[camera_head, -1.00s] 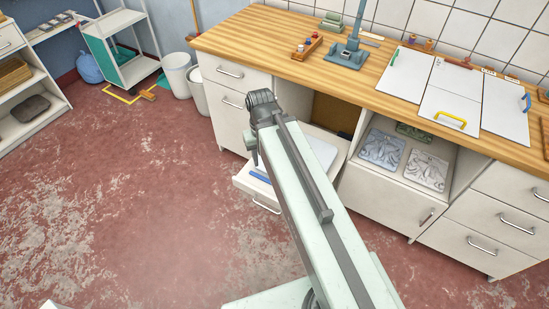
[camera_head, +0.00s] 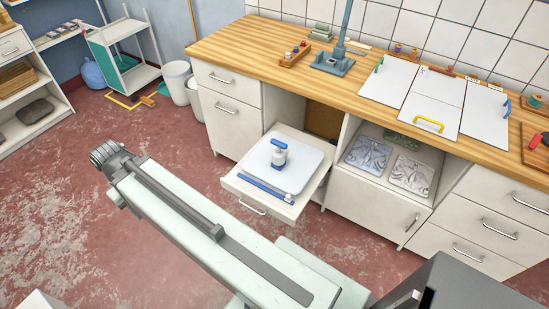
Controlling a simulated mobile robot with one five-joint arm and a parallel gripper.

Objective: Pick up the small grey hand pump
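A small pump-like item (camera_head: 279,153) with a pale grey body and a blue top stands upright on the white board of the pulled-out shelf. It is the thing here that looks most like the hand pump. A blue bar lies along the board's front edge, in front of it. My arm crosses the lower left of the view, and its dark jointed far end is left of the shelf, clear of the item. No gripper fingers can be made out.
The pulled-out shelf (camera_head: 236,187) juts from the cabinets under the wooden counter (camera_head: 240,48). A blue-grey stand (camera_head: 333,62) and white boards (camera_head: 432,107) are on the counter. Two moulded plates sit in the open compartment.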

